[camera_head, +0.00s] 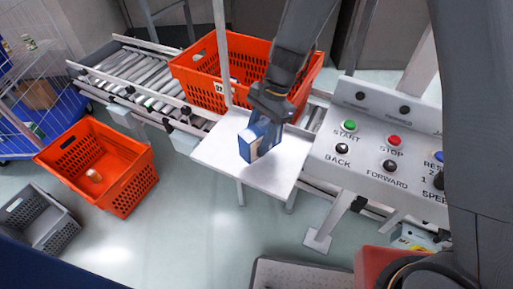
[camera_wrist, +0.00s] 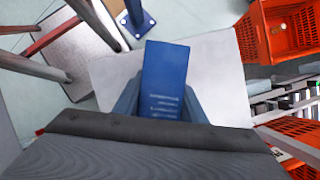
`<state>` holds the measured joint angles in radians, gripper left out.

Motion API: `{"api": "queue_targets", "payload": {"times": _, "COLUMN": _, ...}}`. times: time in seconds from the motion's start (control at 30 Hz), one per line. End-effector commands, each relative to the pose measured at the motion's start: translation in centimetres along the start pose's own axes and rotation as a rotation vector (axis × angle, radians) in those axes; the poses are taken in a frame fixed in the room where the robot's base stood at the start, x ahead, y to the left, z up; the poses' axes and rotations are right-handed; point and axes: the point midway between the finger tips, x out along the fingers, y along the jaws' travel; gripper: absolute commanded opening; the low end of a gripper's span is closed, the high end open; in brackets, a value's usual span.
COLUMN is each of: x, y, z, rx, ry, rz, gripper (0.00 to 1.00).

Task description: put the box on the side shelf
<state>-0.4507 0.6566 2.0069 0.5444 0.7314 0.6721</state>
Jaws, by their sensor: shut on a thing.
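A blue box (camera_head: 250,143) with a pale side is held in my gripper (camera_head: 266,117) over the white side shelf (camera_head: 217,153) in the head view. In the wrist view the blue box (camera_wrist: 165,75) sits between the two fingers of my gripper (camera_wrist: 160,100), and the white shelf (camera_wrist: 220,75) lies behind it. The box is upright or nearly so. I cannot tell whether its bottom touches the shelf. The arm hides part of the shelf's back edge.
An orange tote (camera_head: 202,75) stands on the roller conveyor (camera_head: 135,75) behind the shelf. Another orange tote (camera_head: 125,185) with a small item in it and a grey crate (camera_head: 45,225) are at the left. A control panel (camera_head: 350,165) with buttons stands right of the shelf.

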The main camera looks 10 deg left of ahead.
Motion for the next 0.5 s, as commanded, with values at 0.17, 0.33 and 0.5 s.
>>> {"api": "queue_targets", "payload": {"times": 0.17, "x": 1.9, "y": 0.1, "z": -0.8, "rx": 0.001, "ry": -0.001, "rz": 0.003, "gripper": 0.07}}
{"api": "queue_targets", "payload": {"times": 0.33, "x": 3.6, "y": 0.0, "z": -1.5, "rx": 0.001, "ry": 0.0, "rz": 0.001, "gripper": 0.07}}
{"api": "queue_targets", "payload": {"times": 0.5, "x": 3.9, "y": 0.0, "z": -1.7, "rx": 0.0, "ry": 0.001, "rz": -0.001, "gripper": 0.07}}
